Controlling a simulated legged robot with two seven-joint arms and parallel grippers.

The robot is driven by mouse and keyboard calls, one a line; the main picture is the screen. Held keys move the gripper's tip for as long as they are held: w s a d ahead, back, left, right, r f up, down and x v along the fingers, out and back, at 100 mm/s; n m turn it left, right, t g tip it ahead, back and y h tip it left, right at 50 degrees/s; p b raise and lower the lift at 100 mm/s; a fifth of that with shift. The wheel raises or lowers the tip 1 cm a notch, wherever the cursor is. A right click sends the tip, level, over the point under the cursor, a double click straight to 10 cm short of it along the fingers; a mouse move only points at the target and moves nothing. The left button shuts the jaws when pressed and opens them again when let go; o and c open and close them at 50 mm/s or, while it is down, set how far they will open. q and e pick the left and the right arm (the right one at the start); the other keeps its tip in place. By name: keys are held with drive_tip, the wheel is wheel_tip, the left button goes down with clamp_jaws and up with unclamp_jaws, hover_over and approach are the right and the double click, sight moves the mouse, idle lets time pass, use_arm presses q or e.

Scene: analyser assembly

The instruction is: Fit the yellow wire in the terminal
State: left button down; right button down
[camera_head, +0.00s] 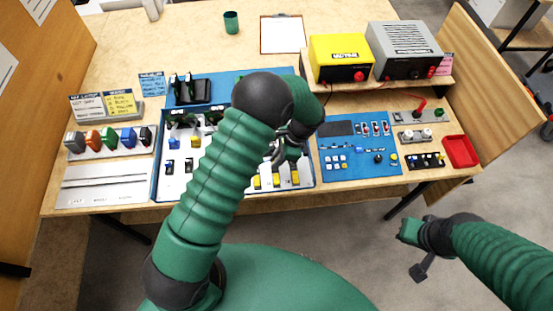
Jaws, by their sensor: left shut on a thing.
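My left arm reaches across the middle of the view. Its gripper (284,153) is low over the right part of the white panel in a blue frame (314,184). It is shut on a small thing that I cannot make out. Yellow pieces (277,180) sit along the front of this panel, just below the gripper. I cannot tell the yellow wire or its terminal from the other small parts at this size, and my arm hides the panel's middle.
A blue board with buttons (345,174) lies right of the panel. A yellow box (341,58) and a grey box (403,50) stand on a shelf behind. A red tray (460,151) is at the right. Coloured blocks (110,138) stand left. A clipboard (282,35) lies at the back.

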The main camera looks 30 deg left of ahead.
use_arm(q)
drive_tip(key=shift+f, duration=0.4)
idle(0.3)
drive_tip(key=c, duration=1)
unclamp_jaws()
drive_tip(key=shift+c, duration=0.2)
wheel_tip(320, 180, up, 7)
drive_tip(key=p, duration=0.6)
drive_tip(key=shift+r, duration=0.1)
